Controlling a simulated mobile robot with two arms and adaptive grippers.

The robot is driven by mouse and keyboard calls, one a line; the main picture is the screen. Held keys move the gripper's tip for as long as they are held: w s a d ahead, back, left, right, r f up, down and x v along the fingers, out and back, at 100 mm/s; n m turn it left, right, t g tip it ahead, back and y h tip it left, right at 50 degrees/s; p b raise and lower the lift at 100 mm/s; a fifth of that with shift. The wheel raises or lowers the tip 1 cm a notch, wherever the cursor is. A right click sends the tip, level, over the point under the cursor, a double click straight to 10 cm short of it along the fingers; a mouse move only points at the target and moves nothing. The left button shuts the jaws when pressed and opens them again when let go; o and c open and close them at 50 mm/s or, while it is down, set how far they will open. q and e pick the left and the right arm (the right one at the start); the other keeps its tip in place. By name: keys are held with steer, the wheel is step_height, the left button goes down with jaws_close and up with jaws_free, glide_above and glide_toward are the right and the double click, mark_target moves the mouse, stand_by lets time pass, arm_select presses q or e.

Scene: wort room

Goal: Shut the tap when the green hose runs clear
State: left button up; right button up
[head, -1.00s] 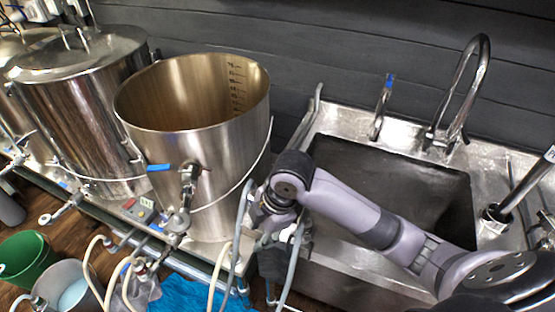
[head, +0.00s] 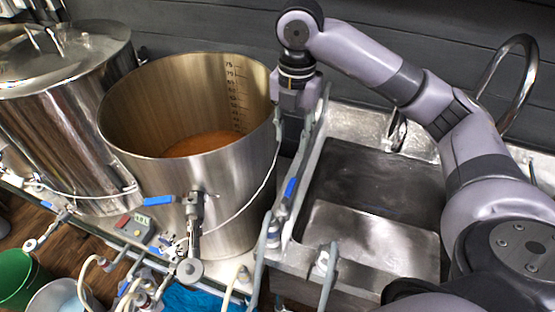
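No green hose is clearly seen. Blue-handled taps are in view: one with a blue lever (head: 160,200) on the front of the open steel kettle (head: 240,200), and a blue handle (head: 290,188) on the grey pipework between kettle and sink. My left gripper is not in view.
The kettle holds orange-brown liquid (head: 205,143). A lidded steel vessel (head: 70,110) stands left. The steel sink (head: 370,235) with its curved faucet (head: 520,75) is at right. A green bucket (head: 18,275) and a grey bucket (head: 58,298) stand on the floor.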

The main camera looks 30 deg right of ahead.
steer(key=w, duration=0.1)
glide_above(291, 184)
step_height(291, 184, down, 9)
steer(key=shift+d+f, duration=0.1)
steer(key=shift+f, duration=0.1)
step_height(291, 184, down, 6)
steer(key=shift+s+r, duration=0.1)
steer(key=shift+r, duration=0.1)
steer(key=shift+f, duration=0.5)
steer(key=c, duration=0.7)
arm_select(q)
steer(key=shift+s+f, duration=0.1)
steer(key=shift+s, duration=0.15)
arm_select(e)
jaws_close()
